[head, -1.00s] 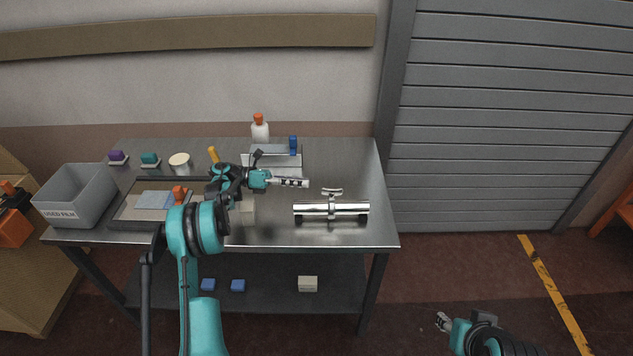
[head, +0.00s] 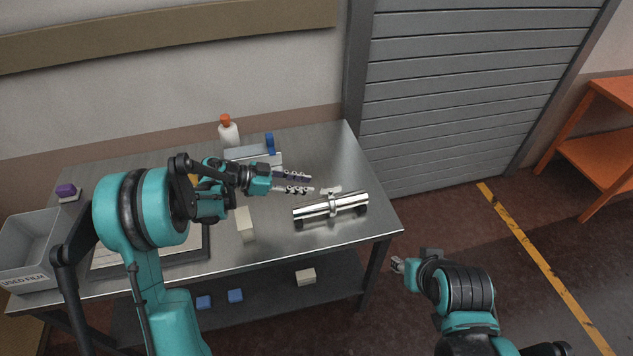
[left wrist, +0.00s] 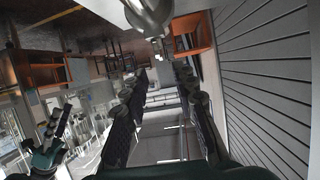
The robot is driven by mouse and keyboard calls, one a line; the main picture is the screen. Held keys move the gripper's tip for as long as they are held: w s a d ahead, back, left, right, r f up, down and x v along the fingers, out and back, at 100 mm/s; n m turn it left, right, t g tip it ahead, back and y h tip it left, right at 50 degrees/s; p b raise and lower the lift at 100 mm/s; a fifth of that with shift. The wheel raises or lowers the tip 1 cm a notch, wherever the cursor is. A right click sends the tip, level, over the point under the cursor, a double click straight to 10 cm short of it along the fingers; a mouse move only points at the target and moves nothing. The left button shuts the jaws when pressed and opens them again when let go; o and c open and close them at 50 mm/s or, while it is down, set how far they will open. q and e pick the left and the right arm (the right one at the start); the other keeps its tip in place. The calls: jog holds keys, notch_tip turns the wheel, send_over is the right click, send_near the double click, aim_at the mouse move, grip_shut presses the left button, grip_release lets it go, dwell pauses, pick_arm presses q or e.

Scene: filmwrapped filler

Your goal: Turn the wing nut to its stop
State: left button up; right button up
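A shiny metal pipe (head: 352,202) with a clamp around its middle lies on the steel table in the head view. The small wing nut (head: 330,189) stands at the clamp's far side, just beyond the left fingertips. My left gripper (head: 300,183) points right toward it, fingers apart and nothing between them. In the left wrist view its two dark fingers (left wrist: 160,90) are spread, and shiny metal (left wrist: 150,15) shows at the top edge; I cannot tell which part that is. My right gripper (head: 398,265) is off the table's right front side, empty, its small fingers seemingly apart.
A cream block (head: 245,224) stands left of the pipe. A white bottle with an orange cap (head: 228,133) and a blue item (head: 270,143) are at the back. A grey bin (head: 30,250) is at the left end.

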aim_at(326, 187)
pick_arm(q)
jog(key=b+x, duration=0.2)
jog(key=x, duration=0.5)
jog(key=shift+d+f, duration=0.2)
jog(key=shift+d, duration=0.15)
jog(key=shift+w, duration=0.1)
grip_shut()
